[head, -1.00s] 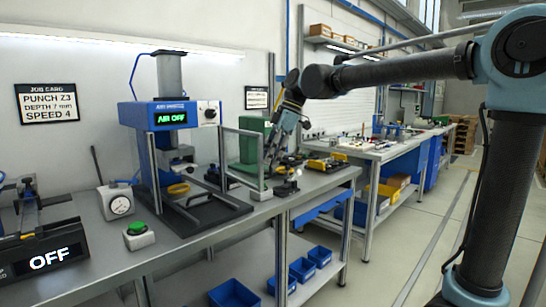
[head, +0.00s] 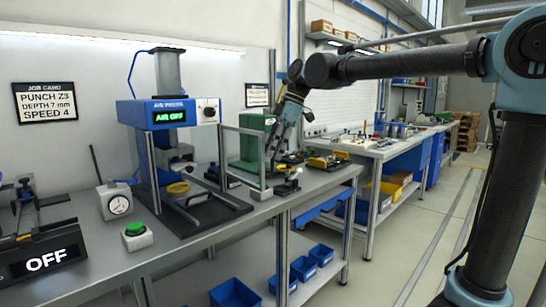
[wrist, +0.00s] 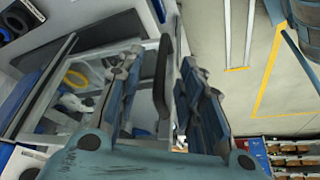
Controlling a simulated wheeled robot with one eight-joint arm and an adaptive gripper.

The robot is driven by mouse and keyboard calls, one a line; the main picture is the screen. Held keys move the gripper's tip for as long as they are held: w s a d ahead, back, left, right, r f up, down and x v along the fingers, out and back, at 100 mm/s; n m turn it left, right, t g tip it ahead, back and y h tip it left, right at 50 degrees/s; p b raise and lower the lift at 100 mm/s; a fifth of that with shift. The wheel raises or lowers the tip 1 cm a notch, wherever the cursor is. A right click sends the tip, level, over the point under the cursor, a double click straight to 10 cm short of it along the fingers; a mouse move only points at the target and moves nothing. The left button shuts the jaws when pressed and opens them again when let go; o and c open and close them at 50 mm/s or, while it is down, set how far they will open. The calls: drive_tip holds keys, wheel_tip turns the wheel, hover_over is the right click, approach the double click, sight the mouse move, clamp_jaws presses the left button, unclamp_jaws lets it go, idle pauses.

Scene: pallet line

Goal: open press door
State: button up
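The blue press (head: 168,112) stands on the bench at the left, its display reading AIR OFF. Its clear door in a metal frame (head: 241,129) stands out from the press's right side, ajar. My gripper (head: 274,153) is at the outer edge of that door, pointing down. In the wrist view my gripper (wrist: 161,58) has its two blue fingers apart. A dark upright bar (wrist: 161,90), which looks like the door's handle, stands between them. Gaps show beside the bar, and I cannot see both fingers touching it.
A green machine (head: 250,145) is behind the door. A small fixture (head: 289,186) sits on the bench below my gripper. The floor at the right is clear.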

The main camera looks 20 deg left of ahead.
drive_tip(key=v, duration=0.9)
drive_tip(key=shift+r, duration=0.25)
drive_tip(key=shift+w+d, duration=0.1)
drive_tip(key=shift+d, duration=0.05)
drive_tip(key=w+d+f+m+t, duration=0.1)
drive_tip(key=d+f+m, duration=0.4)
drive_tip(key=d, duration=0.4)
drive_tip(key=d+f+m+t+h, duration=0.1)
drive_tip(key=d+f+m, duration=0.2)
drive_tip(key=d+f, duration=0.55)
drive_tip(key=w+d+f+m+t, duration=0.1)
drive_tip(key=d+f+m, duration=0.35)
drive_tip(key=d, duration=0.65)
drive_tip(key=s+d+f+m+t+h, duration=0.1)
drive_tip(key=s+d+f+m, duration=0.5)
drive_tip(key=d+f, duration=0.3)
drive_tip(key=s+d+f+m+h, duration=0.1)
drive_tip(key=s+d+f+m, duration=0.5)
drive_tip(key=d+f, duration=0.3)
wheel_tip(320, 180, down, 5)
drive_tip(key=shift+r+t+h, duration=0.15)
drive_tip(key=shift+t+h, duration=0.25)
drive_tip(key=shift+d, duration=0.2)
